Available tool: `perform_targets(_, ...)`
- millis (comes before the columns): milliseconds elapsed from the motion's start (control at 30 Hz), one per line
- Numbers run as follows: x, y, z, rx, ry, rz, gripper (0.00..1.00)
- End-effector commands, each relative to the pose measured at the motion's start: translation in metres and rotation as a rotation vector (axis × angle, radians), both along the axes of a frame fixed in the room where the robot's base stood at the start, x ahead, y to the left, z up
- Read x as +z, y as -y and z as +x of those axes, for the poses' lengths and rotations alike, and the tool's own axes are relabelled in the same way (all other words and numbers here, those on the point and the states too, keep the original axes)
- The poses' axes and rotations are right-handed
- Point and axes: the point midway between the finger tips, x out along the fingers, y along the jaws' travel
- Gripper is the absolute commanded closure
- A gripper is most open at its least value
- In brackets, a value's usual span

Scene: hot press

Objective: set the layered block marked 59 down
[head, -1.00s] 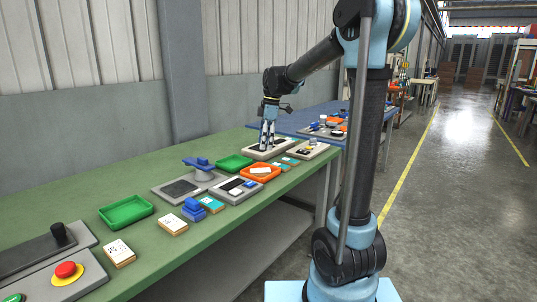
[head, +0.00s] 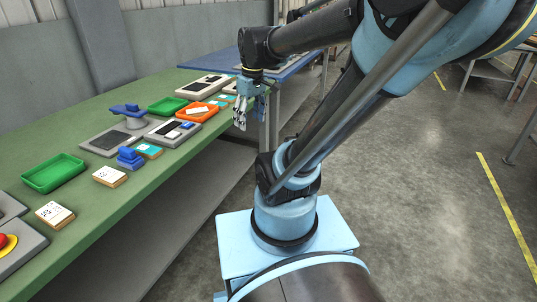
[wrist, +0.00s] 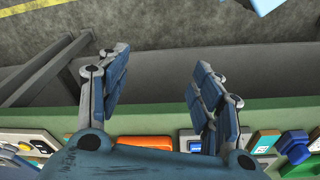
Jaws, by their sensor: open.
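Two layered blocks with pale marked tops and wood-coloured sides lie on the green bench, one nearer the middle (head: 110,176) and one nearer the front (head: 55,214). Their marks are too small to read, so I cannot tell which is 59. Teal-topped blocks (head: 148,150) also lie on the bench. My gripper (head: 240,126) hangs fingers down, off the bench's front edge beside the orange tray. In the wrist view my gripper (wrist: 160,70) is open, with nothing between its fingers.
The orange tray (head: 183,113) holds a white-topped piece. Green trays (head: 53,172), a blue-topped press stand (head: 127,109), a blue handled piece (head: 130,158) and grey plates crowd the bench (head: 100,222). A red button (head: 5,243) is at front left.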

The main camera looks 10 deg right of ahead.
Motion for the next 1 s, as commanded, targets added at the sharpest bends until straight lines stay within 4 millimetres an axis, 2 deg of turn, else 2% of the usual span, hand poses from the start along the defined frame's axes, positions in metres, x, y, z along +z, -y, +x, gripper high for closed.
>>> perform_targets(33, -0.011, 0.006, -0.014, -0.060, 0.004, 0.001, 0.41)
perform_targets(200, -0.047, 0.023, -0.053, -0.277, 0.020, 0.011, 0.41)
perform_targets(400, -0.082, 0.036, -0.083, -0.467, 0.037, 0.022, 0.41)
perform_targets(600, -0.095, 0.044, -0.093, -0.544, 0.044, 0.028, 0.41)
perform_targets(1000, -0.095, 0.043, -0.093, -0.545, 0.044, 0.028, 0.41)
